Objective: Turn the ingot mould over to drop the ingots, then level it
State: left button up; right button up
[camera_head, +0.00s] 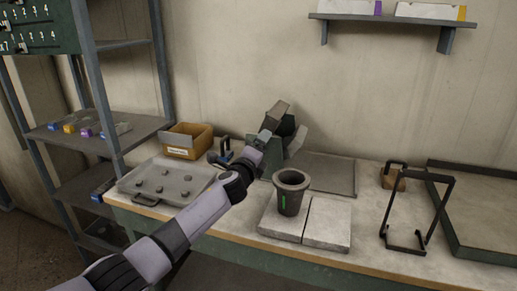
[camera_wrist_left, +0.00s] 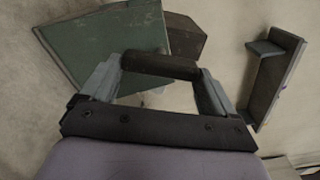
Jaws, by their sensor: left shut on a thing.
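My left gripper (camera_head: 276,117) is raised over the back of the bench, near the wall. In the left wrist view its fingers (camera_wrist_left: 160,82) are shut on a dark round bar, which looks like the handle of the ingot mould. I cannot make out any ingots or the mould's cavities. My right gripper is not in view.
A flat grey tray (camera_head: 330,175) lies at the back. A dark crucible (camera_head: 290,197) stands on pale slabs (camera_head: 325,228) in front. A black frame stand (camera_head: 415,215) is at right.

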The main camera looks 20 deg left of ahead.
pick_arm(q)
jog(key=shift+m, duration=1)
jog(key=shift+f+m, duration=0.1)
jog(key=shift+m, duration=0.4)
jog(key=o, duration=1.2)
jog(key=shift+o, duration=0.2)
jog(key=shift+s+p, duration=0.1)
jog(key=shift+p, duration=0.2)
jog(key=s+p, duration=0.2)
jog(key=s, duration=0.5)
jog(key=shift+a, duration=0.15)
